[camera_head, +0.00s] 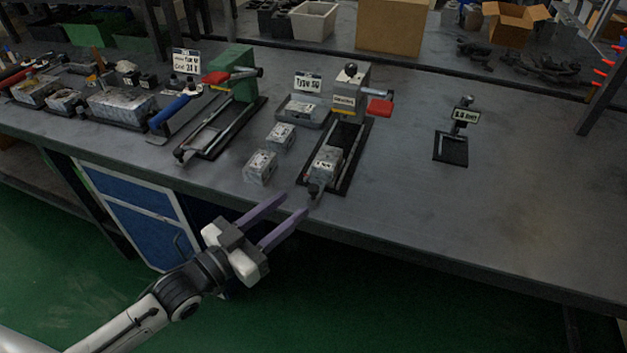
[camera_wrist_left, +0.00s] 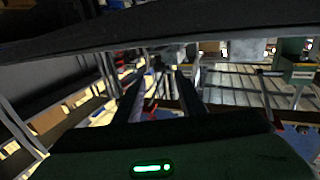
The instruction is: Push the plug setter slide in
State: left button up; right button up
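The grey device (camera_head: 349,90) with a black top knob and a red handle stands on a black base at the bench middle; it seems to be the plug setter. Its slide (camera_head: 314,189) has a dark knob at the front end, near the bench edge. A metal valve block (camera_head: 325,163) sits on the slide, in front of the device's head. My left gripper (camera_head: 294,204) is open and empty, its purple fingers pointing at the slide's front end from the lower left. Contact with the knob cannot be told. The wrist view shows the two fingers (camera_wrist_left: 161,80) apart. My right gripper is out of view.
Two loose valve blocks (camera_head: 260,167) stand left of the device. A green press (camera_head: 232,85) with a red handle stands further left. A small black stand (camera_head: 451,148) is to the right. The bench's right part (camera_head: 540,190) is clear. Boxes line the back.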

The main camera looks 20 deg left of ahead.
aim_at(309, 191)
pick_arm(q)
jog(key=x, duration=0.8)
jog(key=shift+w+d, duration=0.1)
jog(key=shift+w, duration=0.1)
grip_shut()
